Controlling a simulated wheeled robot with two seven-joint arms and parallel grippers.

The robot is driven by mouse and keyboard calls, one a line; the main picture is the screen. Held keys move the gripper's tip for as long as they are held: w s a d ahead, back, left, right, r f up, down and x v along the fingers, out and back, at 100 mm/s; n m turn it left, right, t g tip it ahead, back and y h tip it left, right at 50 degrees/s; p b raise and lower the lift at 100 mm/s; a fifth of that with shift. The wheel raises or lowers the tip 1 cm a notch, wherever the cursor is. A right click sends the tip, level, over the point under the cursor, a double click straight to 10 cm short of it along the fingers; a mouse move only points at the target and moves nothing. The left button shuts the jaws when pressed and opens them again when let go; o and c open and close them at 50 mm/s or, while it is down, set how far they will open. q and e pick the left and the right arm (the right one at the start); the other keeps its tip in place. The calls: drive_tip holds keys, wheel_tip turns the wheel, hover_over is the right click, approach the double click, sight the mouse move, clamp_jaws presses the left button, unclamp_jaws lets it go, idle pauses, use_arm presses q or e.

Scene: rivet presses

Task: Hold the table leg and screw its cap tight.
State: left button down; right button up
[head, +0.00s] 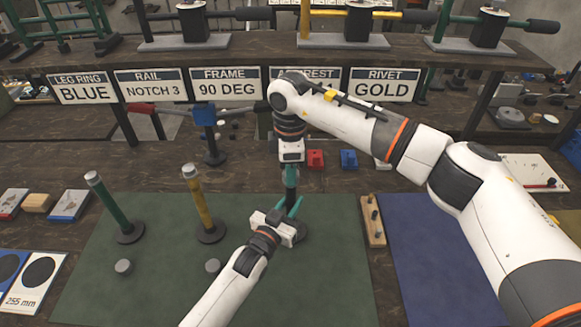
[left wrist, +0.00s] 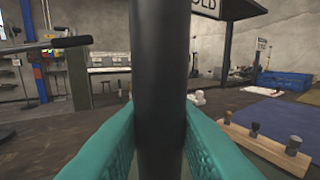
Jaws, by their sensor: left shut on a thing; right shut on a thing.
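A dark table leg stands upright on the green mat, its round base (head: 300,231) at the mat's right part. In the left wrist view the black shaft of the leg (left wrist: 160,70) runs upright between the teal fingers of my left gripper (head: 290,208), which is shut on it from the front. My right gripper (head: 291,180) points straight down from above, its teal fingers shut at the top of the same leg. The cap is hidden between those fingers, so its seating cannot be seen.
A green leg (head: 112,208) and a yellow leg (head: 198,205) stand to the left on the mat (head: 160,295). Two loose grey caps (head: 123,267) (head: 213,265) lie before them. A wooden peg block (head: 373,232) is to the right. Label signs (head: 226,86) hang behind.

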drive_tip(key=m, duration=0.4)
drive_tip(key=shift+m, duration=0.3)
drive_tip(key=o, duration=1)
drive_tip(key=shift+c, duration=0.2)
drive_tip(key=shift+r, duration=0.15)
drive_tip(key=shift+r, duration=2.15)
drive_tip(key=shift+c, duration=0.5)
